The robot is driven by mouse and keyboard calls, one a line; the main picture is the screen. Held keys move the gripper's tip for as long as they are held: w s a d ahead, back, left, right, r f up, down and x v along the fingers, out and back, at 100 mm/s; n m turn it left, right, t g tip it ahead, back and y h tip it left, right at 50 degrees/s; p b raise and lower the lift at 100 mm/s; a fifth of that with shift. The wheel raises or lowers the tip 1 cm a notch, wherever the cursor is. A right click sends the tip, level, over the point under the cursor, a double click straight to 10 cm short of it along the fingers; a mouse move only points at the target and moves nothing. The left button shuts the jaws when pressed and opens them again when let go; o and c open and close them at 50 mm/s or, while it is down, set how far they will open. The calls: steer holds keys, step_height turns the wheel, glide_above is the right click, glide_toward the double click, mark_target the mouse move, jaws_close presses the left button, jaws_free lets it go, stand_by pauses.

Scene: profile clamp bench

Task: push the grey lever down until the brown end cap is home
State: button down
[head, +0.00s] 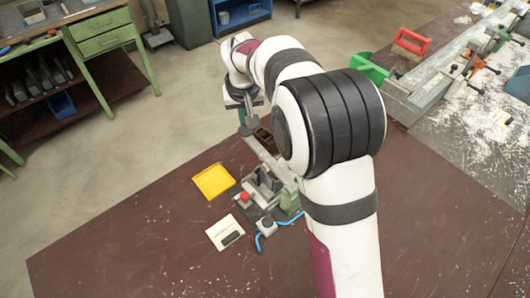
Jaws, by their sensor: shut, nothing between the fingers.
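The grey lever (264,155) is a bar that slants up and left from the clamp fixture (262,192) on the brown bench top. My gripper (245,125) is at the lever's far upper-left end, with its fingers shut and empty. The tips look very close to the lever end; whether they touch it I cannot tell. The brown end cap cannot be made out for certain, as the fixture is small in view and my arm covers the area to its right.
A yellow tray (213,181) lies left of the fixture, and a white plate with a black piece (226,232) in front of it. A red knob (244,197), a green block (290,200) and a blue hose (259,243) are at the fixture. The bench's front left is clear.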

mark_target(245, 130)
steer(key=shift+f, duration=1.85)
steer(key=shift+r, duration=4.3)
